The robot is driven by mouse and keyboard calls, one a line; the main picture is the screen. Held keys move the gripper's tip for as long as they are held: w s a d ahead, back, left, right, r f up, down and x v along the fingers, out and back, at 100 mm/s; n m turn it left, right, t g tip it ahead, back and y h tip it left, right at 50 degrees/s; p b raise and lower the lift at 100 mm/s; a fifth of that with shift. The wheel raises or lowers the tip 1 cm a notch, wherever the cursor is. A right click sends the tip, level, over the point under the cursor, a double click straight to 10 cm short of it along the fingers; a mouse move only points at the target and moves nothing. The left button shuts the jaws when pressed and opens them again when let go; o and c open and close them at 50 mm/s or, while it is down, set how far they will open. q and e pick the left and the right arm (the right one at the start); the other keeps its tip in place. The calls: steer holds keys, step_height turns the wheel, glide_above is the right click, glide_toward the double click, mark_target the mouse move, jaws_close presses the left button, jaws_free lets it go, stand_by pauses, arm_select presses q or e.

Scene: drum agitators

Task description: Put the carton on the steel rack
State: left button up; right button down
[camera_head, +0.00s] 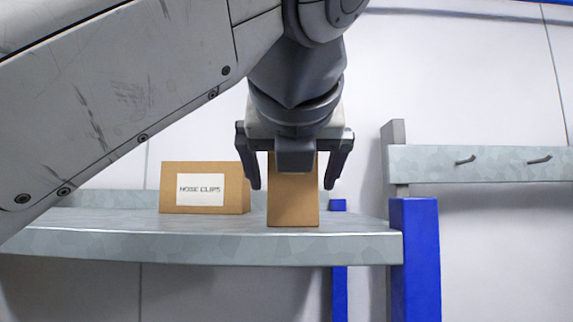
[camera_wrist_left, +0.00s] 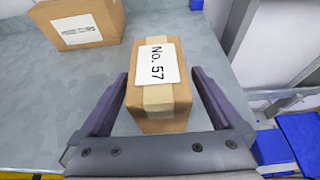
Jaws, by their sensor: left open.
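A brown carton (camera_head: 293,205) stands upright on the steel rack's shelf (camera_head: 200,244), near its right end. In the left wrist view the carton (camera_wrist_left: 160,103) shows a white label reading "No. 57" and a strip of tape. My left gripper (camera_head: 294,178) is open, with one finger on each side of the carton. In the left wrist view the fingers (camera_wrist_left: 160,95) flank the carton with small gaps visible on both sides. My right gripper is not in view.
A blue upright post (camera_head: 415,255) stands at the shelf's right end. A grey rail with hooks (camera_head: 490,164) runs to the right.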

arm_select(q)
steer(key=v, duration=1)
